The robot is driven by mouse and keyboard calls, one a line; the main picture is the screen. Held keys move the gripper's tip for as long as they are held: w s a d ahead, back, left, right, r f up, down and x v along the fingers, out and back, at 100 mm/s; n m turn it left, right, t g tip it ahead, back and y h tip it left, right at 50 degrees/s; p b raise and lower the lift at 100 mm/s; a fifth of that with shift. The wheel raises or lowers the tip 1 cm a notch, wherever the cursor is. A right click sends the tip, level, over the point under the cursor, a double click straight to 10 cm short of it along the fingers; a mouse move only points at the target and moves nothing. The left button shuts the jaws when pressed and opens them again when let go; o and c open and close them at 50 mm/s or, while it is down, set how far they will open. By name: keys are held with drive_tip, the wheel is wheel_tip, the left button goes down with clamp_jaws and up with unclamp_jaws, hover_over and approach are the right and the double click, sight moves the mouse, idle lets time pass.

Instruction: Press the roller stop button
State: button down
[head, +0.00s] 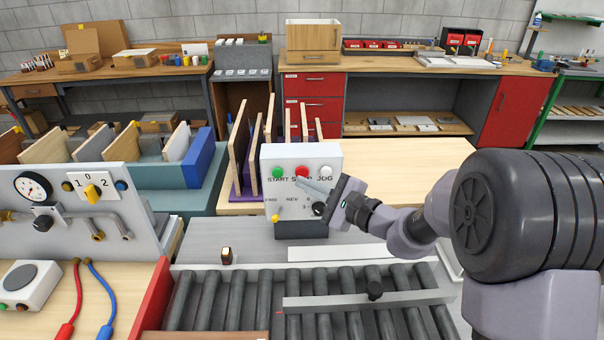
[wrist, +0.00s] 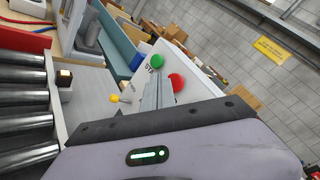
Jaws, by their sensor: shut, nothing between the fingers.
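The control box (head: 273,157) is a white box standing behind the roller conveyor. On its top row are a green START button (head: 278,173), a red STOP button (head: 302,172) and a white JOG button (head: 325,171). A yellow switch and a dark knob (head: 318,208) sit lower on its face. My gripper (head: 302,185) is shut and empty, its tips in front of the box just below the red button. In the wrist view the red button (wrist: 176,82) shows just beyond my fingers (wrist: 158,92), with the green button (wrist: 156,60) to its left. Whether the tips touch the box cannot be told.
The roller conveyor (head: 238,300) lies in front of the box, with a grey bar (head: 365,299) across it. Upright wooden boards (head: 240,140) stand behind left. A gauge panel (head: 60,205) stands at the left. The wooden tabletop (head: 410,160) behind right is clear.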

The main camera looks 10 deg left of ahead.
drive_tip(key=shift+w, duration=0.15)
drive_tip(key=shift+w+a, duration=0.1)
drive_tip(key=shift+w, duration=0.15)
drive_tip(key=shift+w+a, duration=0.1)
drive_tip(key=shift+w, duration=0.3)
idle(0.9)
drive_tip(key=shift+b, duration=0.3)
drive_tip(key=shift+s+d+b, duration=0.2)
drive_tip(key=shift+s+b, duration=0.2)
drive_tip(key=shift+s, duration=0.4)
drive_tip(key=s+b, duration=0.1)
drive_tip(key=s, duration=0.1)
drive_tip(key=s+d+b, duration=0.1)
drive_tip(key=s, duration=0.2)
drive_tip(key=shift+d, duration=0.15)
